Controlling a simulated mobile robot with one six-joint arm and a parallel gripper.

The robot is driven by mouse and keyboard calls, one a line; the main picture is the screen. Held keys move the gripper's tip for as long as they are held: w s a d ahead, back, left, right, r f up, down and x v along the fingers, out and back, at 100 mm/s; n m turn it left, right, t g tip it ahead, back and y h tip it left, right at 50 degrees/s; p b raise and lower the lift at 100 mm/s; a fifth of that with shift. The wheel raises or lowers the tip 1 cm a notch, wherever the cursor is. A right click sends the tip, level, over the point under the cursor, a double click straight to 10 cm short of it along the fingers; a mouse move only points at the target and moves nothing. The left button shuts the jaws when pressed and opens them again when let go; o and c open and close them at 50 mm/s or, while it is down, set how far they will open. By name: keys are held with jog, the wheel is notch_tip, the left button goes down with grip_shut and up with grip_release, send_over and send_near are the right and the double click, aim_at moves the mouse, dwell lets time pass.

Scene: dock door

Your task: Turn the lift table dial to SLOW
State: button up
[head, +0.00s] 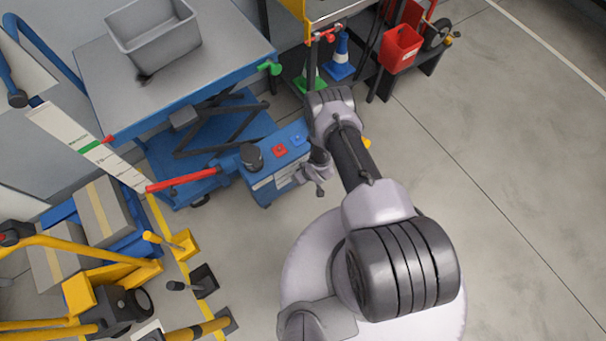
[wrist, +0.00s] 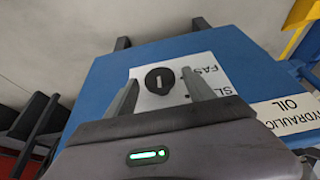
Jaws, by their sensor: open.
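The lift table dial (wrist: 159,80) is a round black knob with a short pale mark, on a white label plate. The mark runs roughly up and down in the wrist view. Upside-down lettering, "SL" and "FAST", shows right of the dial, partly hidden by a finger. My gripper (wrist: 160,77) is open, with its fingers on either side of the dial in the picture; I cannot tell whether they touch it. In the head view my gripper (head: 314,178) is beside the blue control box (head: 268,165) of the lift table (head: 235,45); the dial cannot be made out there.
A red handle (head: 182,180) sticks out left. A grey bin (head: 155,38) stands on the table. Cones (head: 341,57) stand behind; floor at right is clear.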

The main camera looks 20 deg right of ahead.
jog(key=c, duration=1.3)
jog(key=shift+c, duration=0.2)
